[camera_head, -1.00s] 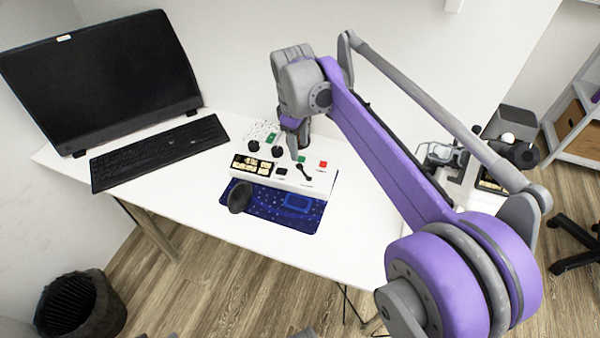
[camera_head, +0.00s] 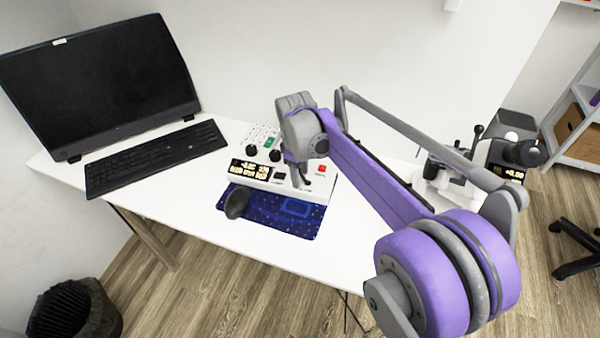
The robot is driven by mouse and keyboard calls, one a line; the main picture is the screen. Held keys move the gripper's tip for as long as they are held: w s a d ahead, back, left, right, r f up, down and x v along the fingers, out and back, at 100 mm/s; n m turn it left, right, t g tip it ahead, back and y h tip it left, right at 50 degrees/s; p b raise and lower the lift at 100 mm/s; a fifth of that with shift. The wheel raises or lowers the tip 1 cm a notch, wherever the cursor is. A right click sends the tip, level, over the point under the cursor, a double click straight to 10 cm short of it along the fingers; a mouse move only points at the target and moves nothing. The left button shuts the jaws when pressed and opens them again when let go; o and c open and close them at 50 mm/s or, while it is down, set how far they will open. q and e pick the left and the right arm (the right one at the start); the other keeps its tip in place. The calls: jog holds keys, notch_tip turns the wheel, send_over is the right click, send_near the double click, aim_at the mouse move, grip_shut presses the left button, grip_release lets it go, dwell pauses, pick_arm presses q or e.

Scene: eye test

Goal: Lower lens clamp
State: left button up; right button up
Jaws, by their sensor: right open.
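The lens device (camera_head: 482,160), white with black parts, stands at the right end of the desk, partly hidden behind my right arm. Its lens clamp is too small and too covered to pick out. My right gripper (camera_head: 303,178) is open and points down over the right part of a white control panel (camera_head: 238,181). It is far to the left of the lens device. I cannot tell whether its fingertips touch the panel. My left gripper is not in view.
The white desk (camera_head: 170,195) also holds a monitor (camera_head: 100,85), a keyboard (camera_head: 155,157), a dark mouse (camera_head: 237,202) and a blue mat (camera_head: 270,214). A bin (camera_head: 72,312) stands on the floor at left. Bare desk lies in front of the keyboard.

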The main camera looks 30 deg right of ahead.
aim_at(316, 185)
grip_shut()
jog(key=shift+d+r, duration=0.1)
jog(key=shift+s+d+r+t+y+p, duration=0.25)
jog(key=shift+s+d+t+y+p, duration=0.15)
jog(key=shift+t+y+p, duration=0.45)
jog(key=shift+s+d+t+y+p, duration=0.2)
jog(key=shift+t+y+p, duration=0.05)
jog(key=shift+t+y, duration=0.25)
jog(key=shift+s+d+t+y+p, duration=0.15)
jog(key=shift+t+y+p, duration=0.15)
jog(key=shift+t, duration=0.25)
jog(key=shift+s+d+f+m+t+y, duration=0.1)
jog(key=shift+s+d+m+t+y, duration=0.1)
jog(key=shift+t+y, duration=0.3)
jog(key=shift+s+d+m+t+y, duration=0.1)
jog(key=shift+s+d+t+y, duration=0.05)
jog(key=shift+t+y, duration=0.35)
jog(key=shift+s+d+f+t+y+b, duration=0.15)
jog(key=shift+s+d+t+y+b, duration=0.15)
jog(key=shift+t+y, duration=0.35)
jog(key=shift+s+d+f+t+y+b, duration=0.1)
jog(key=shift+s+t+y+b, duration=0.1)
jog(key=shift+t+y+b, duration=0.4)
jog(key=shift+a, duration=0.1)
